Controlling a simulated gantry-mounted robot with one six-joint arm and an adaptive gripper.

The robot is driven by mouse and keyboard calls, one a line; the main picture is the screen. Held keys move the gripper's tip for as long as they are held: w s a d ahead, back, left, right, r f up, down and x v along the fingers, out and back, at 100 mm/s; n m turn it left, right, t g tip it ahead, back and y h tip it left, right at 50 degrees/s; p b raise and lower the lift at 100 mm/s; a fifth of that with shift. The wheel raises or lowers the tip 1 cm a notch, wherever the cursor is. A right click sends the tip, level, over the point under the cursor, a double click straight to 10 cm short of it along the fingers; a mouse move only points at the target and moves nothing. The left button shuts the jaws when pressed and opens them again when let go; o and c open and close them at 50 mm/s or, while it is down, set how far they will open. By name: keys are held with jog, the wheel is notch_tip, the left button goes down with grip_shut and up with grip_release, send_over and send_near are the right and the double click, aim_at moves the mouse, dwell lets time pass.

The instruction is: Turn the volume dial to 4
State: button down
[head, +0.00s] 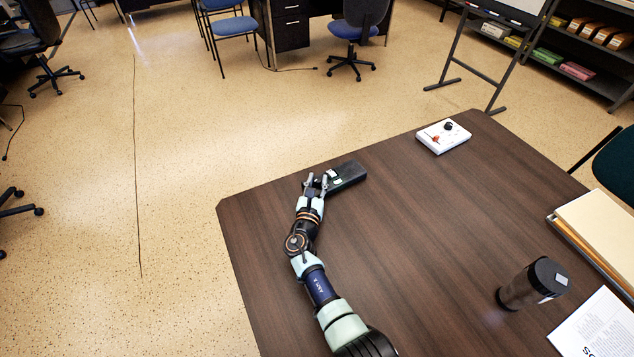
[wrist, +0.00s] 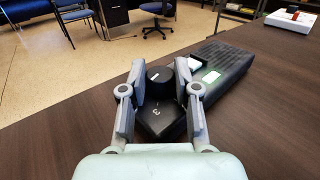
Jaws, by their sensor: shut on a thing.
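The black box with the dial (head: 350,176) lies near the far left edge of the dark table. It also shows in the wrist view (wrist: 234,68). The round black volume dial (wrist: 160,74) sits at its near end, with a white mark on its upper left. A digit that looks like 3 (wrist: 156,107) is on the box's face in front of the dial; other digits are hidden or unreadable. My gripper (wrist: 165,85) is shut on the dial, one finger on each side. It also shows in the head view (head: 316,182).
A white box (head: 444,136) with a black knob and a red part stands at the table's far corner. A dark cylinder (head: 532,284), papers (head: 598,327) and a folder stack (head: 598,228) are at the right. The middle of the table (head: 420,230) is clear.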

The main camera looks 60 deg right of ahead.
jog(key=g+b, duration=0.1)
jog(key=m+g+b, duration=0.1)
jog(key=f+m+g+b, duration=0.1)
jog(key=b, duration=0.1)
jog(key=shift+w+h, duration=0.25)
jog(key=shift+h, duration=0.05)
jog(key=shift+m+g+b, duration=0.6)
jog(key=shift+g+b, duration=0.2)
jog(key=shift+b, duration=0.15)
jog(key=m+g+b, duration=0.1)
jog(key=g+b, duration=0.1)
jog(key=shift+w+r+b, duration=0.1)
jog(key=shift+r+b, duration=0.05)
jog(key=shift+b, duration=0.25)
jog(key=shift+r+m+g, duration=0.25)
jog(key=shift+m+g, duration=0.15)
jog(key=shift+g, duration=0.2)
jog(key=shift+r, duration=0.15)
jog(key=c, duration=0.8)
grip_release()
jog(key=shift+c, duration=0.2)
